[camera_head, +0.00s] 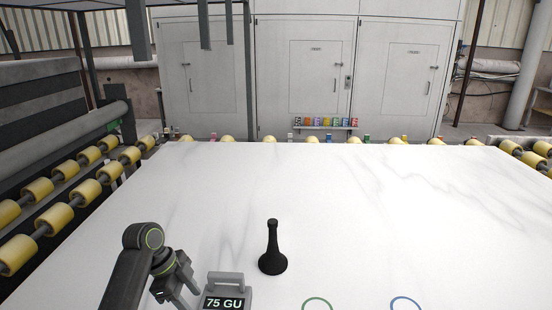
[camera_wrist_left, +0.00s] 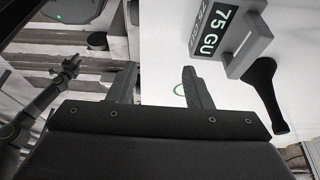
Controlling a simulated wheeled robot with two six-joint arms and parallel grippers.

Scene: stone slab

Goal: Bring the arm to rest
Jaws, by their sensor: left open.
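My left arm comes in at the lower left of the head view. Its gripper (camera_head: 176,280) is above the slab, just left of the grey meter reading "75 GU" (camera_head: 224,291). In the left wrist view the left gripper (camera_wrist_left: 160,85) has its two fingers wide apart with nothing between them. The meter (camera_wrist_left: 238,38) and a black handled tool (camera_wrist_left: 266,95) lie beyond the fingers to the right. In the head view that tool (camera_head: 272,249) stands upright on the slab. A dark arm at the left of the wrist view seems to be my right one; its gripper (camera_wrist_left: 70,63) is too small to read.
The white marble slab (camera_head: 330,190) is mostly bare. A green ring (camera_head: 317,304) and a blue ring (camera_head: 405,303) are marked at its near edge. Yellow rollers (camera_head: 83,188) flank it. Small coloured items (camera_head: 326,122) sit on a ledge before white cabinets (camera_head: 300,75).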

